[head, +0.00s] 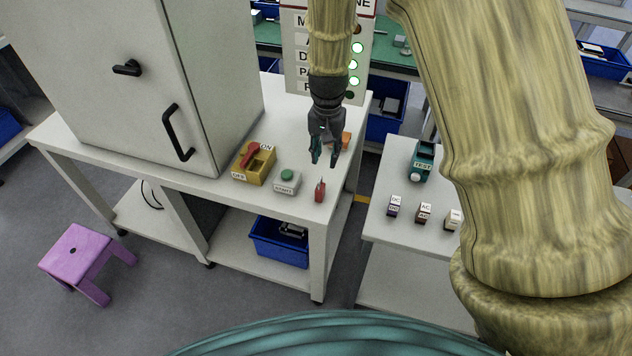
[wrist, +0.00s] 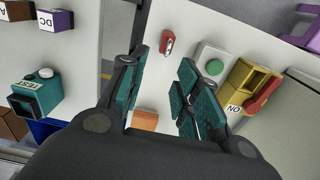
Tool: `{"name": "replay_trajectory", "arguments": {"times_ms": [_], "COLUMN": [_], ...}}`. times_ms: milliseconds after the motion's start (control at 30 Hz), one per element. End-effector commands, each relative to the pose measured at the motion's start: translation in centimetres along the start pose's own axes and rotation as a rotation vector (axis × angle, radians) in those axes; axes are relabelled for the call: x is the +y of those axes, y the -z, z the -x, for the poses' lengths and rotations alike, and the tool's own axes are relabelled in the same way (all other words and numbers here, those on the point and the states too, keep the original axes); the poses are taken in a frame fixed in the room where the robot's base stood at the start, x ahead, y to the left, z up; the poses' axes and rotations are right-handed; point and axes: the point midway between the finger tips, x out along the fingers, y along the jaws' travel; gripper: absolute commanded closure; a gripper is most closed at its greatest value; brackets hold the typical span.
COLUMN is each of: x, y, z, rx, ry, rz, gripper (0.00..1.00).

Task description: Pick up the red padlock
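The red padlock (head: 320,191) stands near the front right corner of the white table (head: 214,184). In the wrist view the padlock (wrist: 167,42) lies beyond my fingertips, toward the top of the picture, with a pale part facing the camera. My gripper (head: 323,155) hangs above the table, behind the padlock in the head view and apart from it. In the wrist view my gripper (wrist: 163,80) has its teal-padded fingers spread, with nothing between the tips.
A grey box with a green START button (head: 287,180) and a yellow switch with a red lever (head: 254,162) stand left of the padlock. An orange block (head: 346,141) lies behind my gripper. A large grey cabinet fills the table's left. A second table with small labelled blocks stands right.

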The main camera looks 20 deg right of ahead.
Motion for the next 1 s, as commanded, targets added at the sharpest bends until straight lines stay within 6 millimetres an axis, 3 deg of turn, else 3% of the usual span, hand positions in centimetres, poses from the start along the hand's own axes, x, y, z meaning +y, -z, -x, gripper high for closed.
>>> {"name": "replay_trajectory", "arguments": {"times_ms": [400,767,1000], "x": [-0.9,-0.9,-1.3], "y": [-0.3,-0.4,-0.7], "z": [-4.3,-5.7,-7.6], "rx": [-0.001,-0.001,-0.002], "ry": [-0.001,-0.001,-0.001], "rz": [0.014,0.012,0.009], "gripper": [0.68,0.68,0.68]}}
